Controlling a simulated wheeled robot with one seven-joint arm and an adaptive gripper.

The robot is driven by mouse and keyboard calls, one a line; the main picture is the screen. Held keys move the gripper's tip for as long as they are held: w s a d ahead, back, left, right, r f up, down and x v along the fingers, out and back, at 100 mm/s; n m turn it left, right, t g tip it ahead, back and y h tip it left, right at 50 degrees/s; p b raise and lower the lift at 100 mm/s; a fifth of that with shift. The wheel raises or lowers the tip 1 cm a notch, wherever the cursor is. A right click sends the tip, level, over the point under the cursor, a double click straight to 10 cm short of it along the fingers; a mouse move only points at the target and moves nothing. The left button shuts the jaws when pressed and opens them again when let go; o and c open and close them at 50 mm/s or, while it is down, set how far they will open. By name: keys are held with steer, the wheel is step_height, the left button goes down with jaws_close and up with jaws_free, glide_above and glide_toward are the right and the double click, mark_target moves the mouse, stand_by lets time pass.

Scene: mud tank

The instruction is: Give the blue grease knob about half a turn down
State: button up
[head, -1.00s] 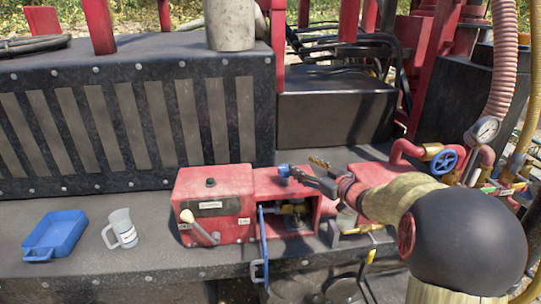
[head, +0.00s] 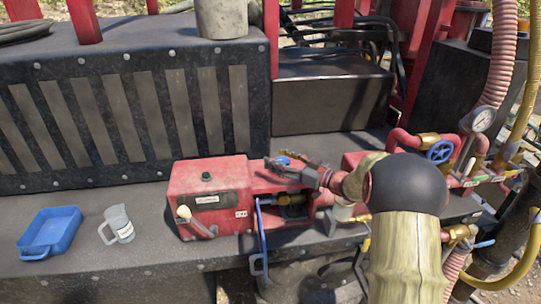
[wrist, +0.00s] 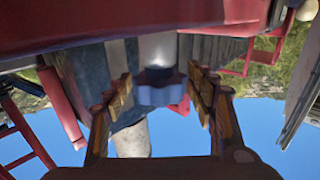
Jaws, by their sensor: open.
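The blue grease knob (wrist: 160,88) is a lobed knob on a pale shaft. In the head view the knob (head: 283,160) shows as a small blue patch at the top of the red housing (head: 210,185), partly hidden by my fingers. My gripper (head: 278,167) reaches in from the right at the knob's height. In the wrist view my open gripper (wrist: 160,80) has one finger on each side of the knob, with a gap visible on both sides. The fingers do not appear to touch it.
A blue tray (head: 50,232) and a clear jug (head: 118,225) stand on the dark deck at left. A blue-handled lever (head: 262,235) hangs at the housing's front.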

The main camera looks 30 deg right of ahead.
steer(key=shift+x, duration=1.45)
steer(key=shift+c, duration=0.8)
steer(key=c, duration=1.1)
steer(key=shift+c, duration=0.6)
